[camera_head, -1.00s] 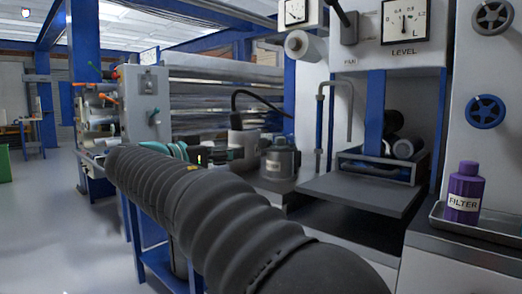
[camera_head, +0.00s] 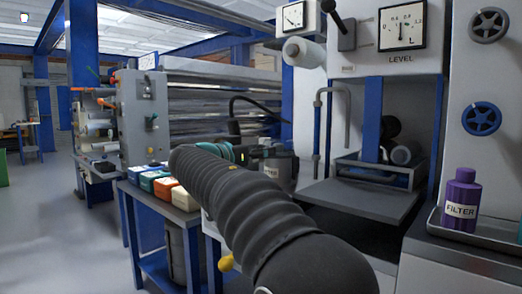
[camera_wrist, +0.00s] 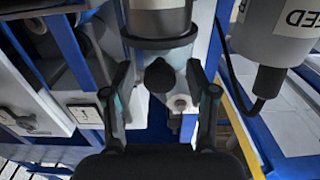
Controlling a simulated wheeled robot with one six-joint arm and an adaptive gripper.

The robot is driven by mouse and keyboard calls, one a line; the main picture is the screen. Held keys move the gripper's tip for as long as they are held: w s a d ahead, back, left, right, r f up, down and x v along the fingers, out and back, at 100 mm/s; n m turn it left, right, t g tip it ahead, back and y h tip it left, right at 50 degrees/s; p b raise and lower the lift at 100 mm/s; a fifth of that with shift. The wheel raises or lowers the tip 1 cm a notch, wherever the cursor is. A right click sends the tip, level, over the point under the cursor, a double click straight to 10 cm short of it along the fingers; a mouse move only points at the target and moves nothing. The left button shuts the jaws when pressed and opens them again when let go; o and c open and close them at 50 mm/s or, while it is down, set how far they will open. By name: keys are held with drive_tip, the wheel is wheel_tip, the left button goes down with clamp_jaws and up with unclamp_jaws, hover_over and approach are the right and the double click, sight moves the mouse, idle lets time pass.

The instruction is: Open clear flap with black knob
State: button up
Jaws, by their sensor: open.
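In the wrist view, a black rounded knob (camera_wrist: 160,76) shows between my fingertips. Behind it is a pale, partly see-through surface (camera_wrist: 185,78) that looks like the clear flap; its edges are hard to make out. My gripper (camera_wrist: 158,69) is open, one finger on each side of the knob. I cannot tell whether either finger touches it. In the head view, my dark ribbed arm sleeve covers the foreground, and the knob and flap cannot be made out there.
In the wrist view, a metal cylinder with a dark collar (camera_wrist: 158,41) is just above the knob. A labelled grey housing with a cable (camera_wrist: 270,35) is at right. A purple filter bottle (camera_head: 461,200) stands far right.

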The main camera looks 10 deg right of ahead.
drive_tip(key=shift+w+d, duration=0.2)
drive_tip(key=shift+d, duration=0.05)
clamp_jaws()
drive_tip(key=shift+r, duration=0.15)
